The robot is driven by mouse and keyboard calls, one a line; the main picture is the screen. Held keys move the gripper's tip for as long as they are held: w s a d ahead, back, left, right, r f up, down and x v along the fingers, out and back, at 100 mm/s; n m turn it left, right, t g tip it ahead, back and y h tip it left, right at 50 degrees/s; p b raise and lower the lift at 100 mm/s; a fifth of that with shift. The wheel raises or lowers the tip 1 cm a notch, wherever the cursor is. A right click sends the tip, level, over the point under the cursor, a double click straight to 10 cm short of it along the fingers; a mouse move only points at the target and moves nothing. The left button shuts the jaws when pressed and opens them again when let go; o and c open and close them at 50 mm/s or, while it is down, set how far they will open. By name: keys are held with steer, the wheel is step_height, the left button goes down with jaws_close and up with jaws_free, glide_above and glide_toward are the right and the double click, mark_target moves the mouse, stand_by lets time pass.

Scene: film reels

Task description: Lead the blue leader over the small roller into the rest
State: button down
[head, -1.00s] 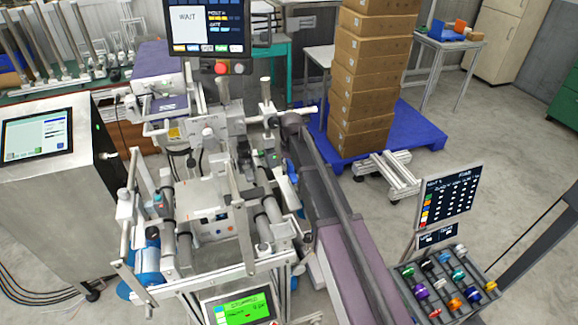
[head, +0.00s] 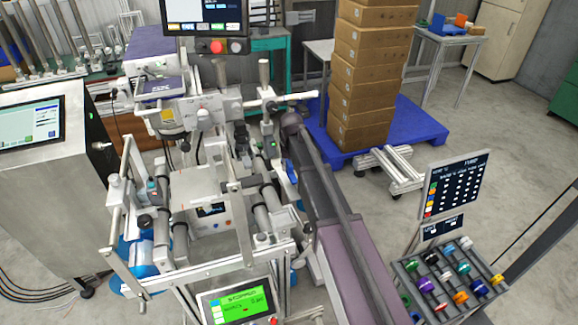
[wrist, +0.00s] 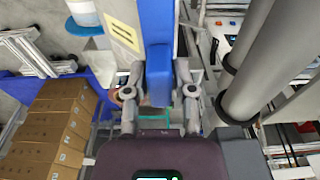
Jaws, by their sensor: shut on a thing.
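In the wrist view my gripper (wrist: 158,82) is shut on the blue leader (wrist: 156,28), a broad blue strip that runs up from between the two fingers. A pale label with dark bars lies beside it. In the head view a bit of blue (head: 291,171), likely the leader, shows at the right side of the machine (head: 198,190). My gripper is not clear there. Grey rollers (head: 161,222) stand on the machine; large ones (wrist: 262,60) fill the wrist view's right side. I cannot tell which is the small roller, nor make out the rest.
A stack of cartons (head: 372,75) stands on a blue pallet (head: 425,125) behind. A rack of coloured spools (head: 450,280) is at the lower right. A green-lit display (head: 240,306) is at the machine's front. Floor is open right of the pallet.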

mark_target(289, 184)
steer(key=shift+f+b, duration=1.7)
steer(key=shift+f, duration=0.3)
steer(key=shift+f+b, duration=1.4)
steer(key=shift+f, duration=0.05)
steer(key=shift+c, duration=1.8)
jaws_free()
steer(key=shift+r, duration=0.15)
step_height(289, 184, up, 12)
steer(key=p, duration=1.2)
steer(key=shift+r, duration=0.15)
steer(key=shift+p, duration=0.3)
